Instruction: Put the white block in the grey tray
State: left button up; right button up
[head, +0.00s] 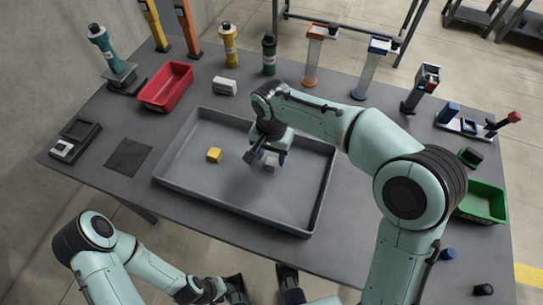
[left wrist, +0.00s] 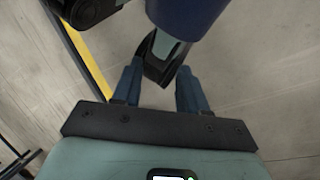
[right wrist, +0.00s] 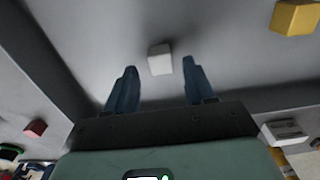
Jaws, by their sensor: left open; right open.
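The white block (head: 270,162) lies on the floor of the large grey tray (head: 176,190), inside its walls. In the right wrist view the white block (right wrist: 160,59) sits just beyond and between the fingertips, with a gap on each side. My right gripper (head: 267,157) is open and empty, low over the tray, and partly hides the block in the head view. My left gripper (head: 236,289) is at the bottom of the head view, away from the table. The left wrist view shows its fingers (left wrist: 158,85) open with floor and dark parts beyond.
A yellow block (head: 214,155) lies in the tray left of the white one. A red bin (head: 166,87) and a white box-like item (head: 224,86) stand behind the tray. A green bin (head: 483,202) is at the right. Several bottles and stands line the back edge.

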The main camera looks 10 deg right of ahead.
aim_at(271, 162)
notch_tip(271, 162, up, 10)
jog(key=p, duration=0.2)
jog(key=shift+r, duration=0.15)
dwell(0.4)
